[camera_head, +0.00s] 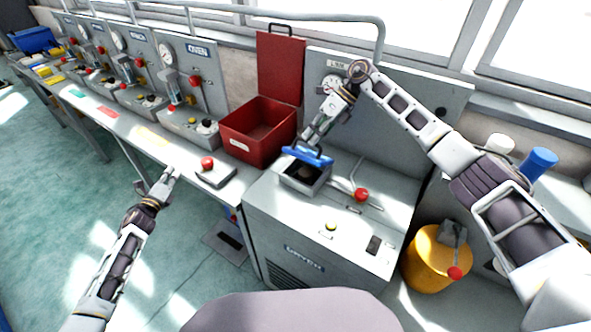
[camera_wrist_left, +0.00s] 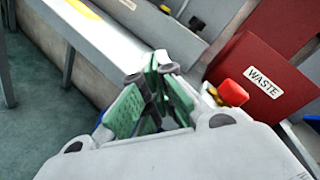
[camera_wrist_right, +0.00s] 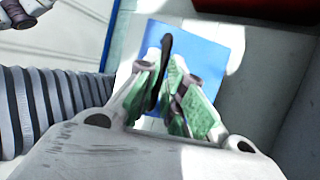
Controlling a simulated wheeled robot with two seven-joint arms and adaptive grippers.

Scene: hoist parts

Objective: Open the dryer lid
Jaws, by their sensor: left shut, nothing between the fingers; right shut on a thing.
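The grey dryer cabinet (camera_head: 278,222) stands right of centre in the head view. Its blue lid (camera_head: 308,156) is raised above the square opening (camera_head: 303,175), whose dark inside shows in part. My right gripper (camera_head: 311,137) is over the lid and shut on its dark handle, which shows between the fingers in the right wrist view (camera_wrist_right: 166,58). The blue lid also shows behind the fingers (camera_wrist_right: 212,52). My left gripper (camera_head: 168,179) is shut and empty, by the front edge of the long counter. Its fingers are together in the left wrist view (camera_wrist_left: 153,105).
An open red waste bin (camera_head: 252,128) stands left of the dryer. A red-knobbed box (camera_head: 213,173) lies on the counter before it. A red-knobbed lever (camera_head: 361,195) sits right of the opening. A yellow drum (camera_head: 430,262) stands at right.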

